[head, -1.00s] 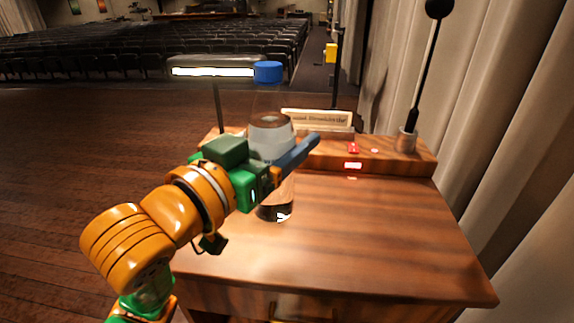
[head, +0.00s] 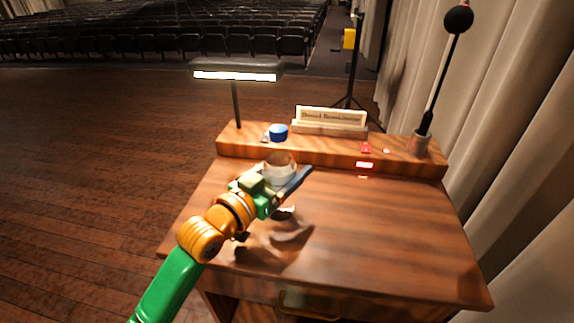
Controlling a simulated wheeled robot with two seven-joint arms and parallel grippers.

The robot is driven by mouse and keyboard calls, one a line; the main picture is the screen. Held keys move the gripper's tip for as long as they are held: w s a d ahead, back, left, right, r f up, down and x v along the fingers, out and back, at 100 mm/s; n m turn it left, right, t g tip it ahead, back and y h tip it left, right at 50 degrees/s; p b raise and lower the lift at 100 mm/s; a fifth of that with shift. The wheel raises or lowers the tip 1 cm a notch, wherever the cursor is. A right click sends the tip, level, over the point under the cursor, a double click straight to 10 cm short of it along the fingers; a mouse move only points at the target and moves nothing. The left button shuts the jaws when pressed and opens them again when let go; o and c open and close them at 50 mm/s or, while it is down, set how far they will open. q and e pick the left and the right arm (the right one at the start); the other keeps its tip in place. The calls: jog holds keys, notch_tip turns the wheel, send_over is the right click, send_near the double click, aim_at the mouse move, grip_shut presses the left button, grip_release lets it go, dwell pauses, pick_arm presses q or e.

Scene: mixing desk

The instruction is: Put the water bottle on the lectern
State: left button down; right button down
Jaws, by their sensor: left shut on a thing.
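The water bottle (head: 280,165) is clear with a blue cap (head: 278,132) and a pale label, and it stands about upright. My left gripper (head: 290,184) is shut on the bottle around its middle, with grey-blue fingers pointing up and right. The bottle is over the left part of the wooden lectern top (head: 385,230), near the raised back ledge. The gripper hides part of the bottle, and I cannot tell whether its base touches the wood. My right gripper is not in view.
The back ledge holds a lamp (head: 236,72) at left, a nameplate (head: 331,118), a red lit display (head: 364,164) and a microphone (head: 430,112) at right. The lectern's middle and right are clear. A curtain (head: 535,130) hangs at right.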

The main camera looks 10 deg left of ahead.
aim_at(268, 181)
pick_arm(q)
grip_release()
jog(key=shift+s+r, duration=0.1)
jog(key=b+v, duration=0.1)
jog(key=v, duration=0.2)
jog(key=b+v, duration=0.1)
jog(key=v, duration=0.2)
jog(key=b+v, duration=0.1)
jog(key=v, duration=0.2)
jog(key=shift+s+a+f, duration=0.1)
jog(key=shift+s+f, duration=0.05)
jog(key=shift+f, duration=0.2)
jog(key=p, duration=0.1)
jog(key=r+p, duration=0.1)
jog(key=shift+s+a+p, duration=0.3)
jog(key=shift+s+p, duration=0.05)
jog(key=shift+s, duration=0.05)
jog(key=shift+p+v, duration=0.55)
jog(key=shift+v, duration=0.25)
jog(key=shift+f, duration=0.2)
